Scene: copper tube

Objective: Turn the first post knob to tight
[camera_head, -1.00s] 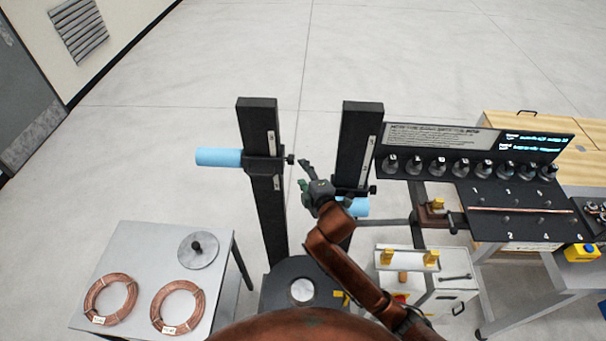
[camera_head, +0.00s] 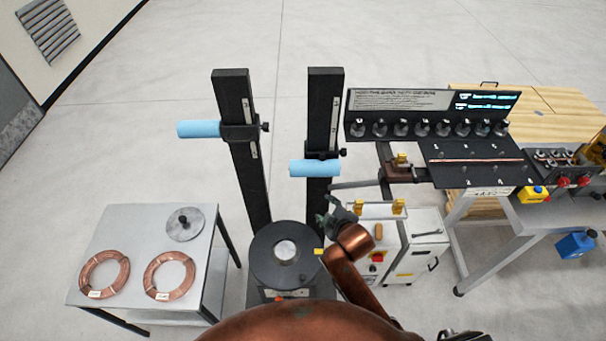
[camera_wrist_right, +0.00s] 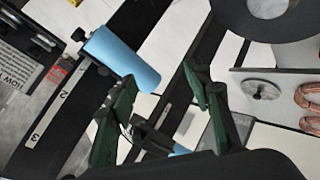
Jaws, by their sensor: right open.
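Two black upright posts stand ahead in the head view, the left post (camera_head: 237,95) and the right post (camera_head: 323,95). Each bears a light blue roller, the left one (camera_head: 198,129) higher than the right one (camera_head: 314,168). A small black knob sits on the right side of each carriage: left knob (camera_head: 265,127), right knob (camera_head: 343,153). My right gripper (camera_head: 331,212) is below the right roller, open and empty, touching no knob. In the right wrist view its green fingers (camera_wrist_right: 160,85) are spread, with a blue roller (camera_wrist_right: 122,60) beyond them. My left gripper is not in view.
A grey table (camera_head: 142,220) with two copper coils (camera_head: 104,274) and a grey disc stands left. A round black base (camera_head: 286,254) sits before the posts. At right are a black rack with several knobs (camera_head: 425,128), a white cabinet (camera_head: 405,255) and a workbench.

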